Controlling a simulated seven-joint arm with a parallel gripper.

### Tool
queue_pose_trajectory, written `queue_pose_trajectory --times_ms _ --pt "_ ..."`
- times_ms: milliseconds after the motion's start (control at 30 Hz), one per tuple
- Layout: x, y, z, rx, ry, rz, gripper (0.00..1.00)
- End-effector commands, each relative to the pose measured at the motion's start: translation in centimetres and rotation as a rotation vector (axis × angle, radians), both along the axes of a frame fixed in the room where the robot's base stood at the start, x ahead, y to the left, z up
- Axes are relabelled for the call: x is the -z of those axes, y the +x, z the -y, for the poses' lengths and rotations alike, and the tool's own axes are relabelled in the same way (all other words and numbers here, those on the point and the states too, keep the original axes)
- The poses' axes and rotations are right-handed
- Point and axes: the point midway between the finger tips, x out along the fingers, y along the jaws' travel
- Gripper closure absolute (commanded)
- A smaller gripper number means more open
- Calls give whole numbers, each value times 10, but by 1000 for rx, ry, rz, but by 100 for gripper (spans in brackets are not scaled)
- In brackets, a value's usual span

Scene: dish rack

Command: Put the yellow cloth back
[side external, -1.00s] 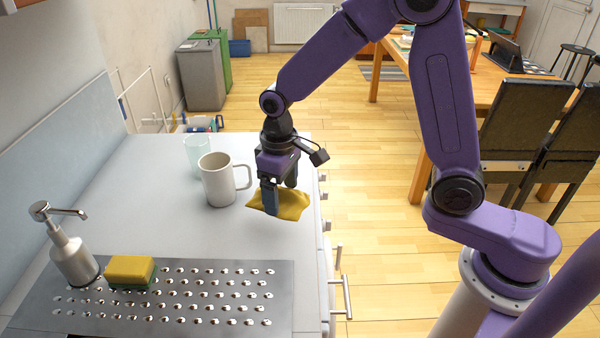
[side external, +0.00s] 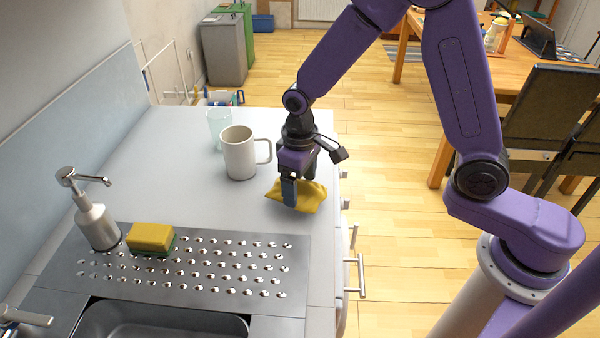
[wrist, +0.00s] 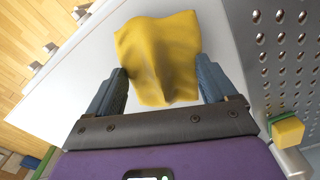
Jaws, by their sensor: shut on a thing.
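The yellow cloth (side external: 313,195) is crumpled and sits low at the right edge of the counter, beside the mug. My gripper (side external: 298,188) points down with its fingers on either side of a fold of the cloth, shut on it. In the wrist view the cloth (wrist: 155,50) spreads out beyond the fingertips (wrist: 160,80), with a raised fold between them. I cannot tell whether the cloth's underside touches the counter.
A white mug (side external: 239,158) and a clear glass (side external: 215,122) stand left of my gripper. A perforated metal drainboard (side external: 200,290) lies nearer, holding a yellow-green sponge (side external: 150,238) and a soap dispenser (side external: 95,222). A sink (side external: 160,322) is in front. The counter between is bare.

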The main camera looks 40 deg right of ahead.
Motion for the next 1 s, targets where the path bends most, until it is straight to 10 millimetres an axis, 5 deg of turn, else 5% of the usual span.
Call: queue_pose_trajectory --times_ms 1000 --pt "22 0 0 0 0 -1 43"
